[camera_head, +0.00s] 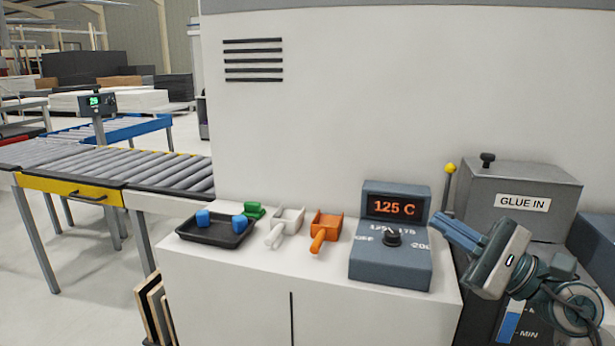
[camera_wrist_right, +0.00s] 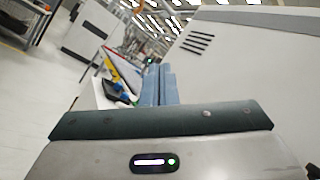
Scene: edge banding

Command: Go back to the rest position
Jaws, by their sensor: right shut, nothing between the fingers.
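My right gripper (camera_head: 455,235) is at the right of the head view, beside the temperature control box (camera_head: 390,268) and in front of the grey GLUE IN box (camera_head: 500,205). Its blue fingers are shut with nothing between them and point up and to the left. The fingers also show in the right wrist view (camera_wrist_right: 157,86), together and empty. The control box has a black knob (camera_head: 392,238) and a display (camera_head: 391,207) reading 125 C. My left gripper is not in view.
A black tray (camera_head: 190,236) with blue pieces, a green piece (camera_head: 254,210), a white scoop (camera_head: 287,222) and an orange scoop (camera_head: 325,228) sit on the white cabinet (camera_head: 230,285). A roller conveyor (camera_head: 150,168) stands at left. Boards (camera_head: 155,305) lean against the cabinet. Open floor lies at lower left.

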